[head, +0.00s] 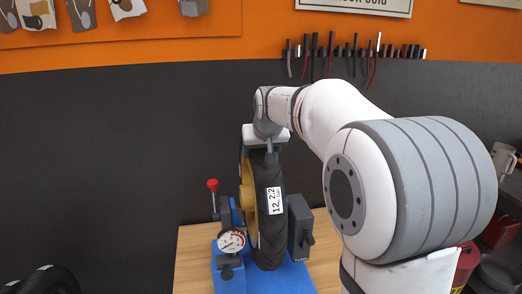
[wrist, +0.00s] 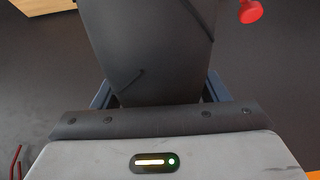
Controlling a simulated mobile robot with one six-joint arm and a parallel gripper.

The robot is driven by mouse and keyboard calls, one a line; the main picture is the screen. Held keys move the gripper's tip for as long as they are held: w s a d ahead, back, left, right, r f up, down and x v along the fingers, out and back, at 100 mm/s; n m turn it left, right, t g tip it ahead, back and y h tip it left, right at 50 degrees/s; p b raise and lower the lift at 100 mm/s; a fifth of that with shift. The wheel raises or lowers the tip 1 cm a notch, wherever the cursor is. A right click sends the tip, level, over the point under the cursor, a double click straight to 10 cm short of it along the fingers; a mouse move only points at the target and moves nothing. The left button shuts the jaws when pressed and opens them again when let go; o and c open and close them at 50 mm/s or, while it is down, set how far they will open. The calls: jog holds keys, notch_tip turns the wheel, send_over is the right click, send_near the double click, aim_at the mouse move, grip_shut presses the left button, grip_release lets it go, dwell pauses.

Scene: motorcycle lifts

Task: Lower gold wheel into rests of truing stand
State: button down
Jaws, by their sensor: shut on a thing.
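The gold wheel has a gold rim (head: 247,200) and a black tyre with a white label. It stands upright in the head view, seen nearly edge-on. My gripper (head: 264,148) is above it, shut on the top of the tyre (wrist: 150,50), which fills the space between the fingers in the wrist view. The truing stand has a blue base (head: 298,278), and the wheel is between its uprights. A grey block (head: 300,232) is right of the tyre. The axle and rests are hidden, so I cannot tell whether they touch.
A dial gauge (head: 231,241) and a red knob (head: 212,184) are left of the wheel; the knob also shows in the wrist view (wrist: 250,11). The stand is on a wooden bench (head: 192,262). A dark tyre (head: 45,281) is at lower left. My arm hides the right side.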

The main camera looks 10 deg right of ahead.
jog(key=shift+w+f+b, duration=0.1)
jog(key=shift+f+b, duration=1.9)
jog(key=shift+f, duration=0.25)
jog(key=shift+f+b, duration=0.45)
jog(key=shift+f, duration=0.1)
dwell(0.4)
jog(key=c, duration=0.6)
grip_release()
jog(key=o, duration=0.4)
jog(key=shift+f, duration=0.2)
jog(key=shift+o, duration=0.2)
jog(key=shift+s+f, duration=0.3)
jog(key=shift+f, duration=0.15)
jog(key=shift+s+r, duration=0.2)
jog(key=shift+r, duration=0.35)
jog(key=v, duration=0.7)
jog(key=shift+r, duration=0.1)
jog(key=s+f+g, duration=0.2)
jog(key=s+f, duration=0.7)
jog(key=s, duration=0.5)
jog(key=s+f+g, duration=0.2)
jog(key=s+f, duration=0.8)
jog(key=s, duration=0.5)
jog(key=shift+d+g+p, duration=0.3)
jog(key=shift+d+g, duration=0.05)
jog(key=shift+g, duration=0.05)
